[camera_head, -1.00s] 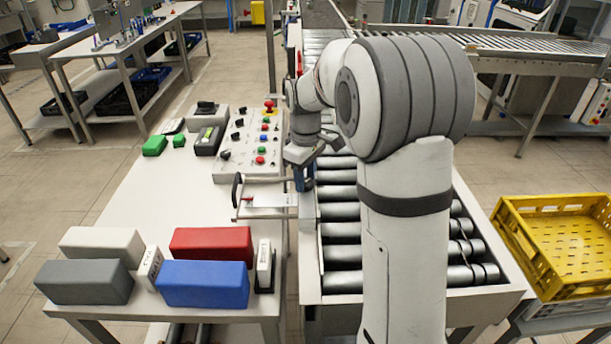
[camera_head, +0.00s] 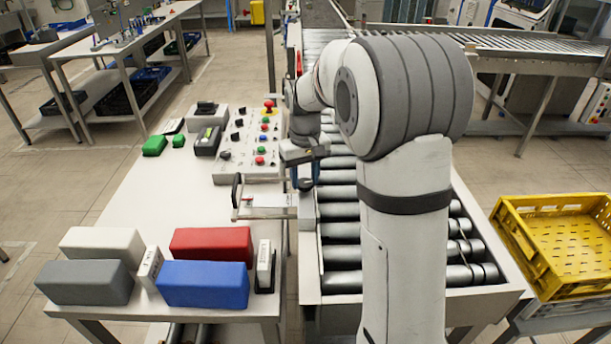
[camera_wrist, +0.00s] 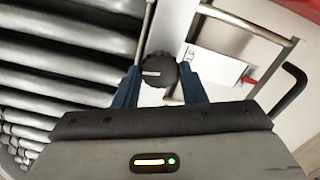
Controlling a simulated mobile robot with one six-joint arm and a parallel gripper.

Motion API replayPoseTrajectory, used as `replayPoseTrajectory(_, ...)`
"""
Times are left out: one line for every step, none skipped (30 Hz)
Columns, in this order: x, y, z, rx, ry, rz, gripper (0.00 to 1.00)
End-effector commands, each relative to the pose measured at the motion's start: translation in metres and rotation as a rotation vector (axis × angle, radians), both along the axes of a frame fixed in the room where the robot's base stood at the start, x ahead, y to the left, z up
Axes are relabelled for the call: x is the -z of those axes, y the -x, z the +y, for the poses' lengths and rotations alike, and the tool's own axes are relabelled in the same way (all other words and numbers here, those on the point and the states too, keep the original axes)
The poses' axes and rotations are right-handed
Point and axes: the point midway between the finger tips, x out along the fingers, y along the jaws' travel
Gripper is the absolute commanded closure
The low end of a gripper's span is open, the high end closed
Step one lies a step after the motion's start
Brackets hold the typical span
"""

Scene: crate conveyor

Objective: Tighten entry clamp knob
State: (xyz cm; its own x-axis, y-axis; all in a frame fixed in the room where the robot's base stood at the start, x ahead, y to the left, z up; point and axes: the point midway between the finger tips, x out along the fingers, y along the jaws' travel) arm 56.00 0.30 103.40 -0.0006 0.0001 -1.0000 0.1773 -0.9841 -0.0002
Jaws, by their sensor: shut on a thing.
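The entry clamp knob (camera_wrist: 160,70) is black and round with a pale pointer line, and shows in the middle of the wrist view. My gripper (camera_wrist: 160,88) is shut on it, with one blue finger on each side. In the head view my gripper (camera_head: 304,170) is at the near edge of the conveyor, beside the white table. The knob (camera_head: 304,185) shows there only as a small dark shape below the gripper. A metal rod runs up from the knob in the wrist view.
A control panel (camera_head: 250,150) with buttons and switches is left of my gripper. A metal frame with a black handle (camera_head: 237,190) is close by. Rollers (camera_head: 345,230) lie to the right, and a yellow crate (camera_head: 520,215) is further right. Coloured blocks (camera_head: 210,243) stand at the table's front.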

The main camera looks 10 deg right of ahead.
Motion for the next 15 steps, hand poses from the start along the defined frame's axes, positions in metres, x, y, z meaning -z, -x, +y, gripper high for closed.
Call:
replayPoseTrajectory(-0.0006,0.0000,-0.0001,0.030,0.001,0.000,0.85)
replayPoseTrajectory(-0.0005,0.0000,0.0000,0.047,0.001,0.000,0.85)
replayPoseTrajectory(-0.0005,0.0000,0.0000,0.069,0.001,0.000,0.85)
replayPoseTrajectory(-0.0005,0.0000,0.0000,0.085,0.001,0.000,0.85)
replayPoseTrajectory(-0.0005,0.0000,0.0000,0.099,0.001,0.000,0.85)
replayPoseTrajectory(-0.0005,-0.0001,0.0001,0.116,0.001,0.000,0.85)
replayPoseTrajectory(-0.0005,0.0000,0.0001,0.128,0.001,0.000,0.85)
replayPoseTrajectory(-0.0005,-0.0001,0.0001,0.138,0.001,0.000,0.85)
replayPoseTrajectory(-0.0005,-0.0001,0.0001,0.151,0.001,0.000,0.85)
replayPoseTrajectory(-0.0005,-0.0001,0.0001,0.159,0.001,0.000,0.85)
replayPoseTrajectory(-0.0005,-0.0001,0.0002,0.166,0.001,0.000,0.85)
replayPoseTrajectory(-0.0005,-0.0001,0.0002,0.174,0.001,0.000,0.85)
replayPoseTrajectory(-0.0005,-0.0001,0.0002,0.180,0.001,0.000,0.85)
replayPoseTrajectory(-0.0005,-0.0001,0.0002,0.183,0.001,0.000,0.85)
replayPoseTrajectory(-0.0005,-0.0001,0.0002,0.187,0.001,0.000,0.85)
